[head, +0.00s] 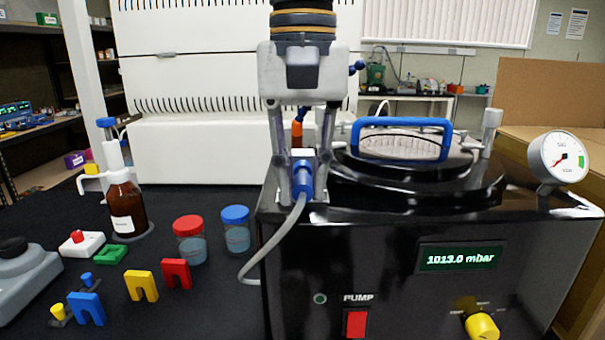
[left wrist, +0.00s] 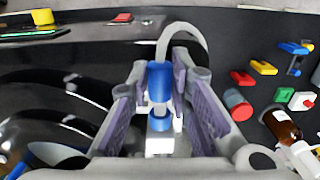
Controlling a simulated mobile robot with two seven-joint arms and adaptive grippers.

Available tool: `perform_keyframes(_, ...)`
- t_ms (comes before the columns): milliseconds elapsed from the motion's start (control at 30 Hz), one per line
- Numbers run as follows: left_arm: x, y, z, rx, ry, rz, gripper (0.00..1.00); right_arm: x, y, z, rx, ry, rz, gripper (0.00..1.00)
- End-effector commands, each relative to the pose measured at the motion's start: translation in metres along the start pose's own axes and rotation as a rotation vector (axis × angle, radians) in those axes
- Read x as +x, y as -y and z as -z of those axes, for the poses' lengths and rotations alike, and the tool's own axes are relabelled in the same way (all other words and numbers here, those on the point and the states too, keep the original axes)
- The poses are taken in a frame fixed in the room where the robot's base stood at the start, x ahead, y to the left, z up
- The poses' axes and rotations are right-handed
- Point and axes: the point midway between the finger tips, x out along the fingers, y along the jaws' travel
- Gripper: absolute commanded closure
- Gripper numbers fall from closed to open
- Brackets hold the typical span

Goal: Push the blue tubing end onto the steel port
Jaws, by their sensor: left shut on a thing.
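My left gripper (head: 303,178) reaches down at the front left corner of the black freeze dryer and is shut on the blue tubing end (head: 303,180). The grey tubing (head: 266,248) hangs from it in a curve to the left. In the left wrist view the blue end (left wrist: 159,80) lies between my gripper's purple-lined fingers (left wrist: 166,112). A short pale piece and a blue ring (left wrist: 158,123) are in line with it. I cannot tell which part is the steel port, or whether the blue end touches it. My right gripper is out of view.
The freeze dryer (head: 400,290) has a lid with a blue handle (head: 402,124), a gauge (head: 558,158) and a display reading 1013.0 mbar.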

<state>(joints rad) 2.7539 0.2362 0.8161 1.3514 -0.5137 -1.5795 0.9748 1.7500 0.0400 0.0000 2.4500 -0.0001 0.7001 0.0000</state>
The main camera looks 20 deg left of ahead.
Motion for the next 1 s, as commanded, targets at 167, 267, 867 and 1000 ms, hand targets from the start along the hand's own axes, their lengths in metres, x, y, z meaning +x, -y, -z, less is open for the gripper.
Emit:
perform_keyframes(167, -0.0004, 0.0001, 0.0017, 0.0, -0.003, -0.001, 1.0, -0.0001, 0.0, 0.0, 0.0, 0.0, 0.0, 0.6)
perform_keyframes(267, -0.0005, 0.0001, 0.0017, -0.001, -0.003, -0.001, 1.0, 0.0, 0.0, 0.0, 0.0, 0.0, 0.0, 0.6)
perform_keyframes(867, -0.0008, 0.0004, 0.0079, -0.002, -0.005, -0.001, 0.72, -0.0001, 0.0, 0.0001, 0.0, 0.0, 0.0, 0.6)
perform_keyframes(1000, -0.0007, 0.0004, 0.0076, -0.002, -0.003, -0.001, 0.58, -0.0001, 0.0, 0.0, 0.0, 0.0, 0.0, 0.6)
